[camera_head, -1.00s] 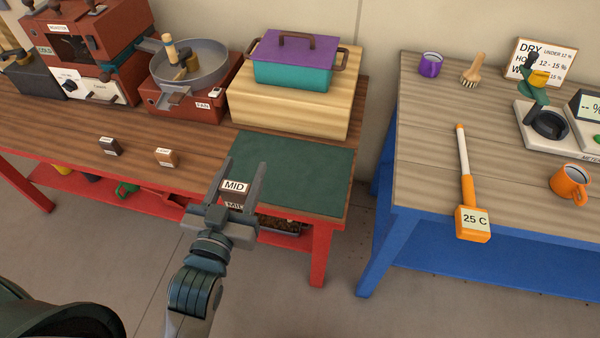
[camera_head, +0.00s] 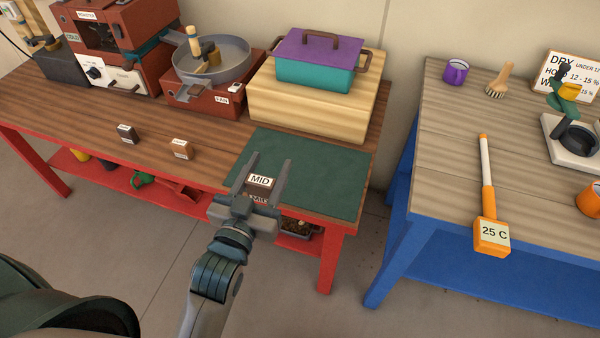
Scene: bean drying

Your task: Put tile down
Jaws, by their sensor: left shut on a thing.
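A small brown tile with a white label reading MID (camera_head: 260,182) sits between the fingers of my left gripper (camera_head: 269,160). My left gripper is shut on it. They appear over the front left part of a dark green mat (camera_head: 320,165) on the red-framed wooden table; I cannot tell whether the tile touches the mat. Two similar tiles, a dark one (camera_head: 128,134) and a lighter brown one (camera_head: 181,149), stand on the wood to the left. My right gripper is not in view.
A wooden block (camera_head: 300,112) bearing a teal pot with purple lid (camera_head: 315,70) stands behind the mat. A pan (camera_head: 208,72) and roaster (camera_head: 110,40) are further left. The mat's right side is clear. A blue-framed table (camera_head: 440,200) stands at right across a gap.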

